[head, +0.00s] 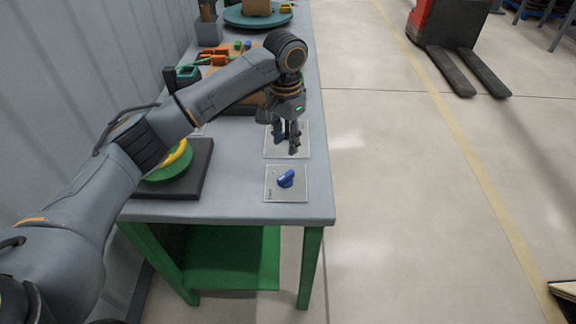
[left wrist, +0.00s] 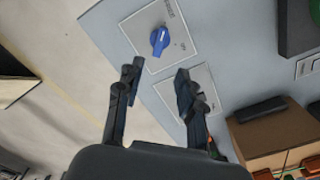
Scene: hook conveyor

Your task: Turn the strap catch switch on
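A blue rotary knob (head: 286,179) sits on a clear square plate (head: 272,195) near the front right corner of the grey table. The knob also shows in the left wrist view (left wrist: 159,40), with small lettering beside it that is too small to read. A second plate (head: 303,146) lies just behind it; my left gripper covers part of it, and I cannot tell whether it bears a switch. My left gripper (head: 287,150) hangs above that second plate, fingers spread and empty, apart from the blue knob. It also shows open in the left wrist view (left wrist: 152,78). My right gripper is not in view.
A black base (head: 198,185) with a green disc and yellow part (head: 167,171) stands left on the table (head: 240,208). A brown box, small coloured parts (head: 213,55) and a teal turntable (head: 250,17) are farther back. A red forklift (head: 440,28) stands away on the floor.

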